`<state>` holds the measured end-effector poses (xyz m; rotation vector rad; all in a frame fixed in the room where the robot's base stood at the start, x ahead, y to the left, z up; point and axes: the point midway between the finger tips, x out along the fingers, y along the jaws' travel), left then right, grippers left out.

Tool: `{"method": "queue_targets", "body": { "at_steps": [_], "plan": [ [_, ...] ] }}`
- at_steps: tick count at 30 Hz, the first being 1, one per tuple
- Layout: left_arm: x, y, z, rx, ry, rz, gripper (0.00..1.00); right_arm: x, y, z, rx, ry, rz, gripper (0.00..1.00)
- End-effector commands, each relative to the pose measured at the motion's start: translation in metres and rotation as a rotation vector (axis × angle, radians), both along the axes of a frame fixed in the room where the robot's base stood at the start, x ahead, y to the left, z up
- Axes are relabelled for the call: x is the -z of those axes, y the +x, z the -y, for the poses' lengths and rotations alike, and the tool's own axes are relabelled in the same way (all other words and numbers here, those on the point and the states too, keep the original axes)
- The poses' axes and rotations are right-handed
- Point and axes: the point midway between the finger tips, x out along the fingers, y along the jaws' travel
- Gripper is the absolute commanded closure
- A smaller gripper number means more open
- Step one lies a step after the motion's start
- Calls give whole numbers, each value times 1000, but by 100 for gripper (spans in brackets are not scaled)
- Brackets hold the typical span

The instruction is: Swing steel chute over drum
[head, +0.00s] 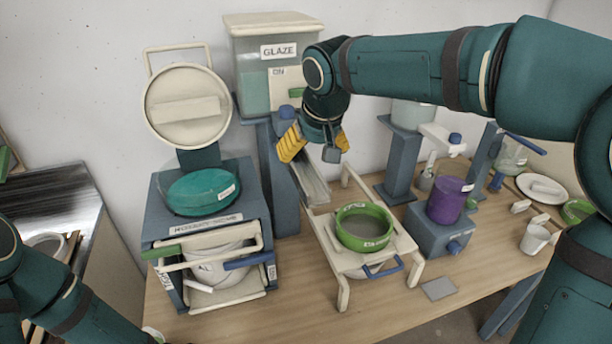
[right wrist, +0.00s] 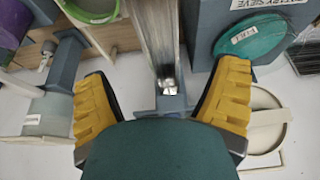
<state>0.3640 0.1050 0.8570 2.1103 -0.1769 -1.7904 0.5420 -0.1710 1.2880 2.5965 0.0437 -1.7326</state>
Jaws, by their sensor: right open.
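The steel chute (head: 315,182) is a grey trough sloping down from below the glaze tank to the left of the green-rimmed bowl. It also shows in the right wrist view (right wrist: 158,35), running between my fingers. The teal round drum (head: 203,190) sits in the blue sieve machine left of the chute, its cream lid tilted up behind; the drum also shows in the right wrist view (right wrist: 250,38). My right gripper (head: 315,146) is open above the chute's upper end, its yellow fingers spread to either side; contact cannot be told. My left gripper is not in view.
The glaze tank (head: 272,62) stands behind my right gripper. The green-rimmed bowl (head: 364,227) rests on a cream stand right of the chute. A purple container (head: 449,200) stands farther right. The sieve machine's raised lid (head: 187,106) stands left of the tank. The table's front is partly clear.

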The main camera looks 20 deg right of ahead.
Motion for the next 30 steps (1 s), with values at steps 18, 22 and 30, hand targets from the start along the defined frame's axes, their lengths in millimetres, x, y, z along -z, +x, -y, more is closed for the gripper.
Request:
{"method": "queue_targets", "body": {
  "at_steps": [18,22,30],
  "plan": [
    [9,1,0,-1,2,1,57,89,36,-1,1,0,-2,13],
    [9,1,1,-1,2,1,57,92,38,-1,1,0,-1,13],
    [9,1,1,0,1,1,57,92,38,-1,1,1,0,28]
  ]
}}
